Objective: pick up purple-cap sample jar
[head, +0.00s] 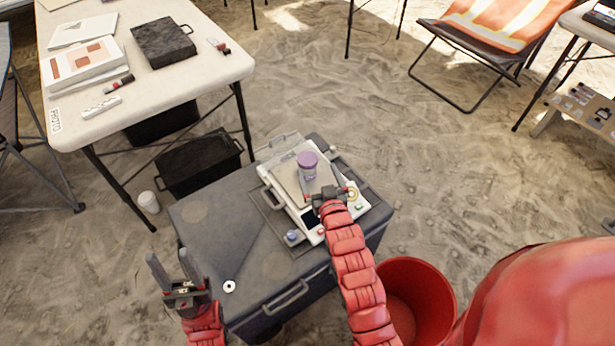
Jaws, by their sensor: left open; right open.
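The purple-cap sample jar (307,165) stands upright on the plate of a white scale (272,179), which sits on a dark grey case (225,225). My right gripper (320,182) reaches in from below and is open, its fingers close by the jar on its near side. Whether the fingers lie around the jar or only beside it is hard to tell. The jar's lower part is partly hidden by the gripper. My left gripper (172,266) is open and empty, off the near left edge of the case, with its fingers pointing up.
A small blue-capped item (292,236) and a white ring (229,286) lie on the case. A yellowish ring (352,194) is at the scale's right. A red bucket (425,290) stands right of the case. A table (200,80) with papers and a black box is at upper left.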

